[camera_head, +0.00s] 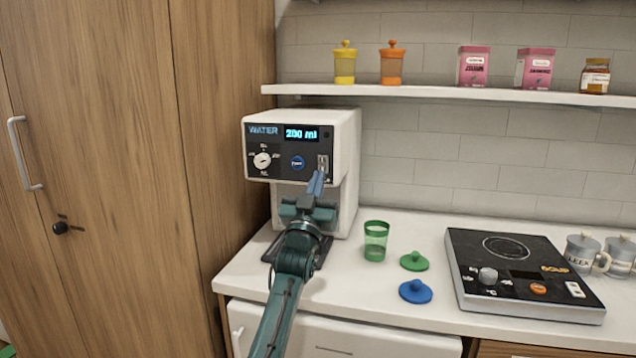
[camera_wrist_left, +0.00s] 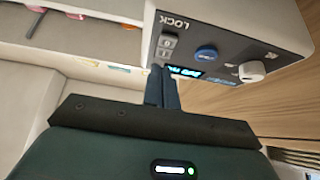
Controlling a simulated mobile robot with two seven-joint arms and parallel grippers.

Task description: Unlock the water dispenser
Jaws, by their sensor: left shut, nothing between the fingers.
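The white water dispenser (camera_head: 340,130) stands on the counter against the wooden cabinet. Its black front panel has a lit display (camera_head: 301,134) reading 200 ml, a white dial (camera_head: 262,160), a round blue button (camera_head: 298,162) and a small lock switch (camera_head: 323,163). In the left wrist view the lock switch (camera_wrist_left: 166,46) shows under the word LOCK, beside the blue button (camera_wrist_left: 206,53). My left gripper (camera_head: 318,178) is shut and empty, its fingertips just below the lock switch. In the left wrist view its fingertips (camera_wrist_left: 160,72) are close to the switch; contact cannot be told. My right gripper is not in view.
A green cup (camera_head: 376,241), a green lid (camera_head: 414,261) and a blue lid (camera_head: 416,292) are right of my arm. A black hotplate (camera_head: 520,275) and lidded mugs (camera_head: 583,250) stand farther right. A shelf (camera_head: 440,94) with jars and boxes hangs above.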

